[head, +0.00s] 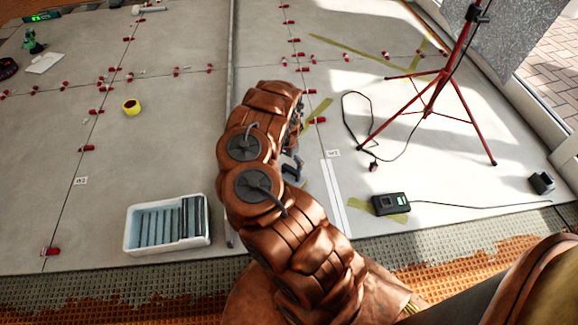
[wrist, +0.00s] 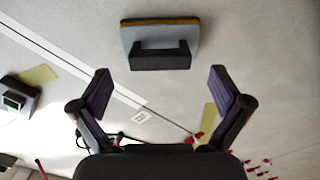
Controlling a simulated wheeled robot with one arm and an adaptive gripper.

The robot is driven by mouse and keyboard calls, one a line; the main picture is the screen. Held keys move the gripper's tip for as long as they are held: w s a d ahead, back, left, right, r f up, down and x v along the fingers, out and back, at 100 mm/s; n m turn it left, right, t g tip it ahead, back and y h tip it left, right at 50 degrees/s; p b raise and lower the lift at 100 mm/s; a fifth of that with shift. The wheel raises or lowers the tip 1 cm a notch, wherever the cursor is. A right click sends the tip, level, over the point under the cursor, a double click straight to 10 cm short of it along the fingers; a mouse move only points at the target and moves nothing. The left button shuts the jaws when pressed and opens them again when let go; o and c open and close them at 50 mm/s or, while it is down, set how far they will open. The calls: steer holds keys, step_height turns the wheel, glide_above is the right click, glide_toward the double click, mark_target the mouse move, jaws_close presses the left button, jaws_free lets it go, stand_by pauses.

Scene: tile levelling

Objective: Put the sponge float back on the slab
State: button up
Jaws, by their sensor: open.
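The sponge float (wrist: 160,42) shows at the top middle of the wrist view. It has a grey plate, a thin orange-brown layer along its far edge and a black handle facing me. It appears to lie flat over the pale grey slab (wrist: 60,25). In the head view the float (head: 292,170) shows only in part, beside my arm, left of two white strips. My gripper (wrist: 160,80) is open and empty. Its two fingers are spread wide, and the float's handle is beyond the fingertips, roughly centred between them, apart from both. In the head view my arm hides most of the gripper.
A white tub (head: 130,246) with ribbed blue-grey contents stands left of my arm. A red tripod (head: 438,95) and a black device (head: 391,204) with cables are at the right. Red clips line the tile joints.

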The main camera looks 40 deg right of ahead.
step_height(320, 180, up, 6)
steer(key=p, duration=0.2)
steer(key=w+a+r+n+y, duration=0.2)
steer(key=w+a+r, duration=0.35)
steer(key=a, duration=0.45)
steer(key=w+a+r+n+y, duration=0.2)
steer(key=w+a+r+n, duration=0.15)
steer(key=a+r, duration=0.55)
steer(key=s+a+r+n+y, duration=0.15)
steer(key=a+r+n, duration=0.25)
steer(key=a+r, duration=0.9)
steer(key=s+a+r+n+g+h, duration=0.1)
steer(key=s+a+r+n, duration=0.1)
steer(key=s+a+r, duration=0.35)
steer(key=s+a+r+n+g+h, duration=0.1)
steer(key=s+a+r+n, duration=0.2)
steer(key=s, duration=0.5)
steer(key=s+d+r+n+g+h, duration=0.1)
steer(key=s+d+r, duration=0.1)
steer(key=s, duration=1.1)
steer(key=s+d+r+n+h, duration=0.1)
steer(key=s+d+r+h, duration=0.1)
steer(key=s, duration=1)
steer(key=shift+s+d+r+g, duration=0.25)
steer(key=shift+s+d+g, duration=0.05)
steer(key=shift+s+g, duration=0.1)
